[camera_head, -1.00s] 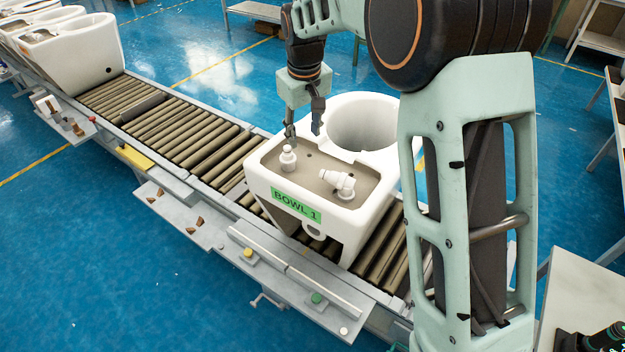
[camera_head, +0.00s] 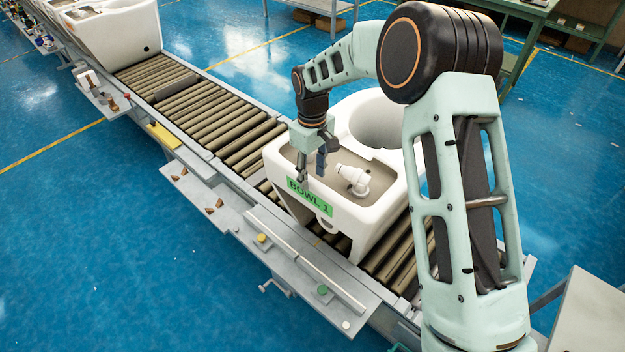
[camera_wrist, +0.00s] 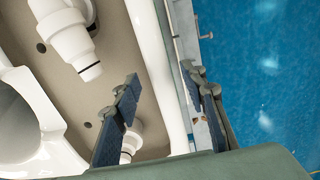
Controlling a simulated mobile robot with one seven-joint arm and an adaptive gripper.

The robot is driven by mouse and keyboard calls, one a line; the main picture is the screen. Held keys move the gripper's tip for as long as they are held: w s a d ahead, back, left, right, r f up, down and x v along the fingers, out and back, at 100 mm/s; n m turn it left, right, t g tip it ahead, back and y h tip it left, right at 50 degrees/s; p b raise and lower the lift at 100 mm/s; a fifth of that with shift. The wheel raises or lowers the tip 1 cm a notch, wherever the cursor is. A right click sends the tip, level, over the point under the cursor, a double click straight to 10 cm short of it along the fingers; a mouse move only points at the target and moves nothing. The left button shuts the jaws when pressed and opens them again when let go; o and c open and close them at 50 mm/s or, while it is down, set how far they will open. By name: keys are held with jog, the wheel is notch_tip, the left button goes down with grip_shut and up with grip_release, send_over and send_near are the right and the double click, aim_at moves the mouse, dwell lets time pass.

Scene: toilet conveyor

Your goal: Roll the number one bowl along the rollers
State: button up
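The number one bowl (camera_head: 348,229) is a white toilet bowl with a green "BOWL 1" label (camera_head: 309,197). It sits upright on the conveyor rollers (camera_head: 220,116). A white fitting (camera_head: 354,178) lies in its tan recess and also shows in the wrist view (camera_wrist: 68,32). My gripper (camera_head: 312,177) is open at the label-side rim. In the wrist view, my gripper (camera_wrist: 161,76) has one finger over the recess and the other outside the rim (camera_wrist: 160,85). Contact with the rim cannot be told. A smaller white fitting (camera_wrist: 132,142) is partly hidden behind the inner finger.
Other white bowls (camera_head: 110,38) stand farther up the line at upper left, with bare rollers between. A side ledge (camera_head: 285,250) with buttons and a rail runs along the near side. A grey table (camera_head: 585,312) is at lower right.

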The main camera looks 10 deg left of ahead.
jog(key=shift+f, duration=1.45)
jog(key=shift+c, duration=0.4)
grip_shut()
